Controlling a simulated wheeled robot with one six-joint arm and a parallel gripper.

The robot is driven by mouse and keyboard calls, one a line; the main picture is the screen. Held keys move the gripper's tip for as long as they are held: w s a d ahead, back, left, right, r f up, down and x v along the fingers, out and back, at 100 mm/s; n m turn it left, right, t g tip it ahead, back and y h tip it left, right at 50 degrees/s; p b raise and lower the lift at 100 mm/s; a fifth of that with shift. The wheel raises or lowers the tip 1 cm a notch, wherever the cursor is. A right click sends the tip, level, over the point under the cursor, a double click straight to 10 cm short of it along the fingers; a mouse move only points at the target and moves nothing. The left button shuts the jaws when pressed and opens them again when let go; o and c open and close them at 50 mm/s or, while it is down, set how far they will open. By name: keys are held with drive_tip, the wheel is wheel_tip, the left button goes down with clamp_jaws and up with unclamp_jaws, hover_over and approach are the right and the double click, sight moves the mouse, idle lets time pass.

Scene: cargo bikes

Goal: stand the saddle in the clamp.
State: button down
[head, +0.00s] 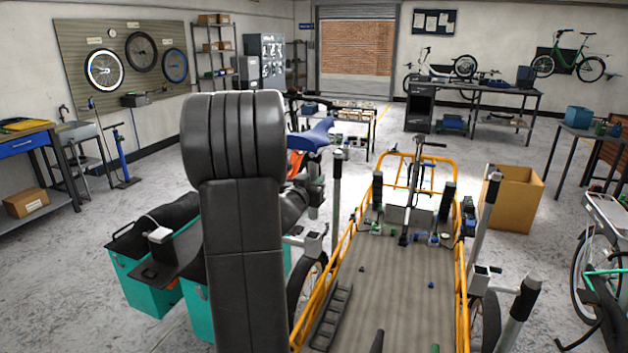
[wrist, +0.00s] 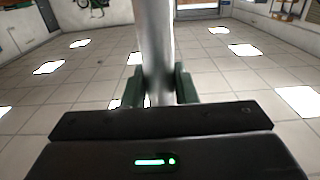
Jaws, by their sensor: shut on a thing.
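A blue saddle (head: 312,135) shows just right of my dark arm in the head view, in the air above the bikes. In the wrist view my gripper (wrist: 157,88) is shut on a pale metal post (wrist: 153,35), with one dark green finger on each side. The post runs upright through the view and its ends are out of sight. I take it as the saddle's post, though the join is not shown. I cannot tell for sure which fitting is the clamp; a small grey fitting (head: 308,232) sits right of my arm.
A cargo bike with an orange-railed bed (head: 395,275) fills the lower middle, with loose small parts on it. Grey posts with black tops (head: 337,170) stand along its sides. Teal boxes (head: 140,285) are at left, a cardboard box (head: 515,200) at right. Open floor lies behind.

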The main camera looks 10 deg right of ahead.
sight(313, 219)
drive_tip(key=shift+f+b, duration=1.65)
drive_tip(key=shift+f, duration=0.25)
drive_tip(key=shift+f+b, duration=3.3)
drive_tip(key=shift+f, duration=0.95)
drive_tip(key=c, duration=1.1)
unclamp_jaws()
drive_tip(key=shift+f, duration=0.1)
drive_tip(key=v, duration=1.3)
drive_tip(key=shift+s+a, duration=0.25)
drive_tip(key=shift+s, duration=0.1)
